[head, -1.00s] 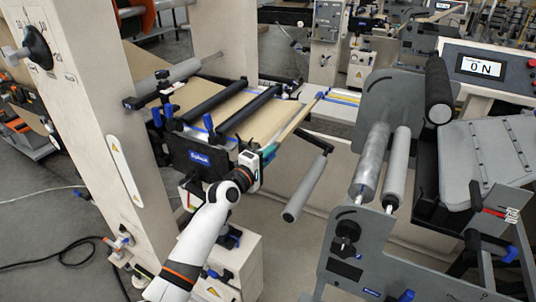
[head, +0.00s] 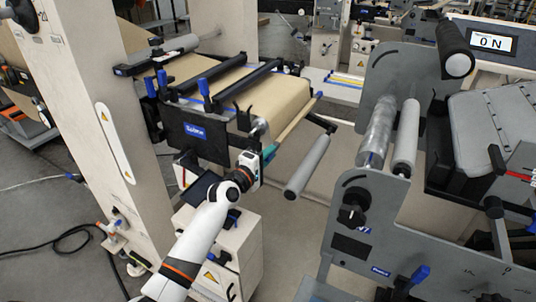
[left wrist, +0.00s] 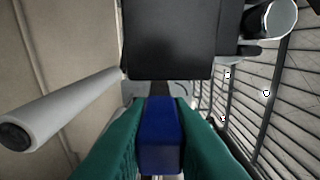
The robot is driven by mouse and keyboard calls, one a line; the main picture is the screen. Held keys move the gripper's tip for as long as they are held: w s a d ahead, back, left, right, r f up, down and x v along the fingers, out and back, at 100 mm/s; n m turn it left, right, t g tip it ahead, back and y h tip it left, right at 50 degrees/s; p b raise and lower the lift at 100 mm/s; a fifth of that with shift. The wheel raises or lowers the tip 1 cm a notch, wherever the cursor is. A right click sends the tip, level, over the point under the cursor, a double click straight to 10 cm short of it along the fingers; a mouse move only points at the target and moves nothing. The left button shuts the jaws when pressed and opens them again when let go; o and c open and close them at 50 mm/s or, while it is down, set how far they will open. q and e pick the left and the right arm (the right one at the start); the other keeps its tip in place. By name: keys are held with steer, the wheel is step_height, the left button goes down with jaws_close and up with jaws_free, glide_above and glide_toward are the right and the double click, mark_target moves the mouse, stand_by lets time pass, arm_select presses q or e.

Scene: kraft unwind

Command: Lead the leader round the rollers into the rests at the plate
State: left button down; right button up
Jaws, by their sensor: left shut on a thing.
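The leader is a brown kraft web (head: 285,93) that passes under black rollers and ends at a slim wooden bar (head: 297,119) with a blue far end (head: 319,95). My left gripper (head: 267,152) is at the bar's near end. In the left wrist view its teal fingers (left wrist: 160,135) are shut on a blue block (left wrist: 160,130), the bar's near end. A grey roller (head: 307,166) is just right of the bar, apart from it. A shiny roller (head: 377,133) and a grey one (head: 405,135) stand farther right. A grey plate (head: 497,125) lies beyond. I cannot make out its rests. My right gripper is out of view.
A black side panel (head: 194,131) stands left of my gripper, below blue levers (head: 204,88). A beige column (head: 100,130) stands at the left. The right machine's grey side plate (head: 400,235) is an obstacle. Open space lies between the two machines.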

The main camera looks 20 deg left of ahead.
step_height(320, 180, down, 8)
steer(key=b, duration=0.6)
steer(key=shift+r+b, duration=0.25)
steer(key=shift+b, duration=0.15)
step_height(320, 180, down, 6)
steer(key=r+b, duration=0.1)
steer(key=b, duration=0.5)
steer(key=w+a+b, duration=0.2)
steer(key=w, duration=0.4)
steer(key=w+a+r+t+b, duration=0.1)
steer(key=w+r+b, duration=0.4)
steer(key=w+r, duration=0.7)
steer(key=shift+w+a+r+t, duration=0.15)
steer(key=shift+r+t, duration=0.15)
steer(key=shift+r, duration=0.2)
